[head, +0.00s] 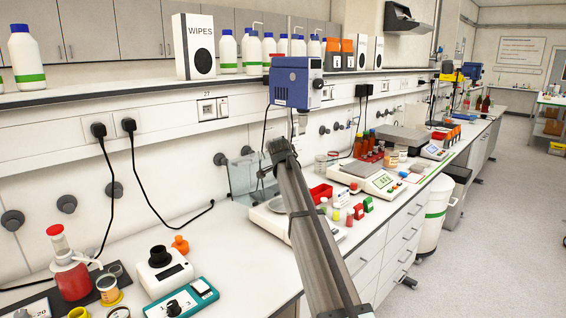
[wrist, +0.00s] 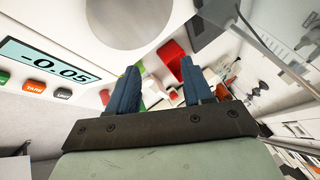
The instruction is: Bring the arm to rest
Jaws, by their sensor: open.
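My gripper (wrist: 162,78) is in the wrist view, with two blue fingers standing well apart and nothing between them. Beyond the fingertips are red (wrist: 172,60) and green pieces, too blurred to name. A balance with its display reading -0.05 (wrist: 48,64) fills the left of the wrist view, and its round pan (wrist: 130,22) lies at the top. In the head view my arm rises from the bottom edge to the middle of the bench, in front of a balance. The gripper's fingers cannot be made out there.
A blue-headed stirrer (head: 296,82) stands just behind my arm's end. A clear tank (head: 246,176) is left of it. Small red and green containers (head: 350,212) and another balance (head: 366,178) stand to the right. A red-bodied bottle (head: 70,276) and a teal device (head: 184,300) are front left.

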